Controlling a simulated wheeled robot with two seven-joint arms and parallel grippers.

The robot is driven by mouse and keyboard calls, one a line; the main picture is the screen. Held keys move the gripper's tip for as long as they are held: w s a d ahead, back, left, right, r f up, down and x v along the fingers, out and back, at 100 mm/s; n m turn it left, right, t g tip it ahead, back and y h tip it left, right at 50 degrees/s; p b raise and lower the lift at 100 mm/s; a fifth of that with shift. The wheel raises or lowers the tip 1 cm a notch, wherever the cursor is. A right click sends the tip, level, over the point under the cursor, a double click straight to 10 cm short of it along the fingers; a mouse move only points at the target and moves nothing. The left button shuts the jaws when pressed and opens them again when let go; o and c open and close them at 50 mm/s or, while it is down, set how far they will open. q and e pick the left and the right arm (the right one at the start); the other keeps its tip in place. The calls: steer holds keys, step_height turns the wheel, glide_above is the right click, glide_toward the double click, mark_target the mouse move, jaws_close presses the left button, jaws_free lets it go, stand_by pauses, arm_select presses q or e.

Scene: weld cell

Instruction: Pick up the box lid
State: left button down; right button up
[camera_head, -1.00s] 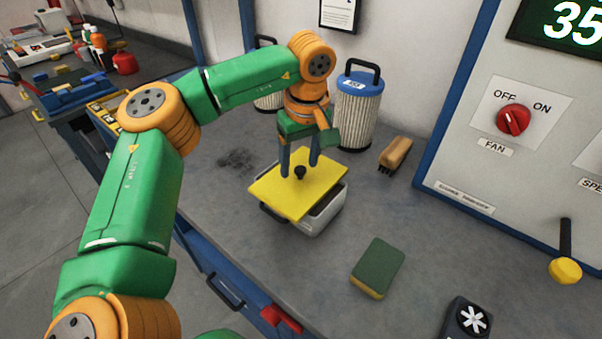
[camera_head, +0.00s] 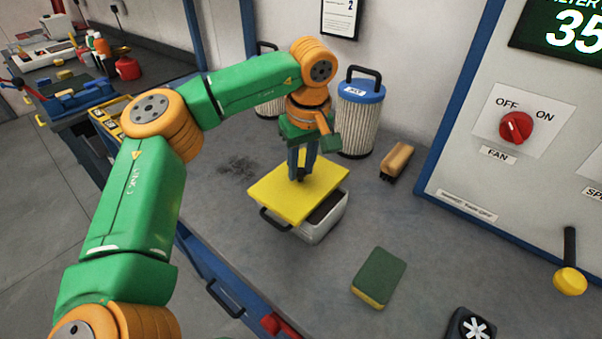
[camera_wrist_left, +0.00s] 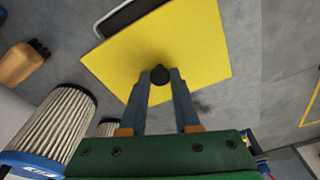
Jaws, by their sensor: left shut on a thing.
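The box lid (camera_head: 286,194) is a flat yellow plate with a small black knob in its middle. It lies over a light grey box (camera_head: 326,219), shifted so that part of the box's dark opening shows at the right. My left gripper (camera_head: 300,178) points down at the lid's middle, shut on the black knob, which the fingers mostly hide. In the left wrist view the lid (camera_wrist_left: 190,45) fills the upper middle, with the knob (camera_wrist_left: 159,75) between the fingertips. I cannot tell whether the lid touches the box. My right gripper is not in view.
A green and yellow sponge (camera_head: 379,277) lies in front, right of the box. A wooden brush (camera_head: 397,160) and a blue-topped filter canister (camera_head: 359,117) stand behind. A second canister (camera_head: 270,105) is behind the arm.

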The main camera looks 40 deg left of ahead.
arm_select(q)
steer(key=r, duration=0.1)
steer(key=s+r+b, duration=0.1)
steer(key=s+r, duration=0.1)
steer(key=shift+r, duration=0.4)
steer(key=s+a+r+p, duration=0.1)
steer(key=s+r+p, duration=0.2)
steer(key=s+r, duration=0.7)
steer(key=p, duration=0.5)
glide_above(302, 171)
step_height(302, 171, down, 8)
steer(key=shift+f, duration=0.1)
steer(key=shift+f+b, duration=0.3)
steer(key=shift+f, duration=0.2)
step_height(302, 171, down, 6)
steer(key=b, duration=0.5)
steer(key=shift+r, duration=0.2)
steer(key=shift+s+r+p, duration=0.1)
steer(key=shift+p, duration=0.4)
